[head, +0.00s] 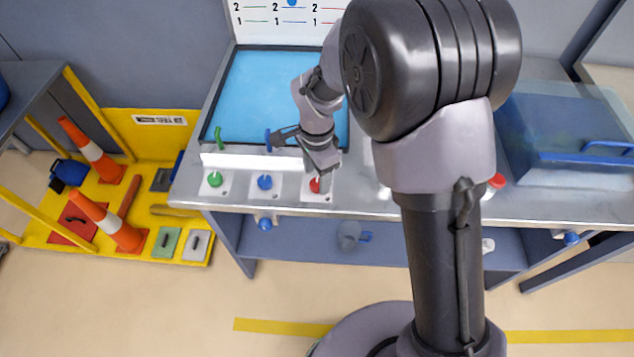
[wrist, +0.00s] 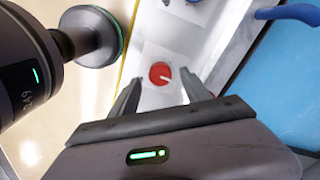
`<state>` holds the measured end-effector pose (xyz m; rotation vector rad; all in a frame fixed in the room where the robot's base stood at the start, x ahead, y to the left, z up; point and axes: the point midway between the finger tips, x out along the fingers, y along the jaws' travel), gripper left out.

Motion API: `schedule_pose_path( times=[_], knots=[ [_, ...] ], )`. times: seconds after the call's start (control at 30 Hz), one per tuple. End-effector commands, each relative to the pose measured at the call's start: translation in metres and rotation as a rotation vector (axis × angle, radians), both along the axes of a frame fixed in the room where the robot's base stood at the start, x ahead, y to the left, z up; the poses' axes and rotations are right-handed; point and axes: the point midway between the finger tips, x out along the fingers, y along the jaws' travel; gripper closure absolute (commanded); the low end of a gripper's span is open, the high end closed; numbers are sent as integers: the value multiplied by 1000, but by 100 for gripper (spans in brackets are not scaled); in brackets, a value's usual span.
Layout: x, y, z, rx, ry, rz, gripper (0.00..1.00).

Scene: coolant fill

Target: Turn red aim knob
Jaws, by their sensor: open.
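The red aim knob (wrist: 160,73) is a round knob with a white pointer line, set on a white plate on the front ledge of the bench. In the head view the red knob (head: 315,185) is partly hidden behind my gripper (head: 322,172). In the wrist view my gripper (wrist: 163,92) is open, with its two fingers apart and the red knob showing between and just beyond their tips. I cannot tell whether the fingers touch the knob.
A green knob (head: 215,179) and a blue knob (head: 264,182) sit left of the red one. Behind are a blue-floored tray (head: 250,90), a green lever (head: 218,138) and a blue lever (head: 268,140). A clear blue-handled bin (head: 560,140) stands right.

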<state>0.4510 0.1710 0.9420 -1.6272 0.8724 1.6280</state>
Motion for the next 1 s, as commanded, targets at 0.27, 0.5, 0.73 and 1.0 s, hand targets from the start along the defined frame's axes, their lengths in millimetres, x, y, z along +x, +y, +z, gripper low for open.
schedule_pose_path(
  times=[0.27,0.5,0.73,1.0],
  knots=[
    [0,0,-25,1,-1,-1,44],
    [0,0,-24,1,-1,-1,54],
    [0,0,-24,1,-1,0,99],
    [0,0,-24,1,-1,23,100]
  ],
)
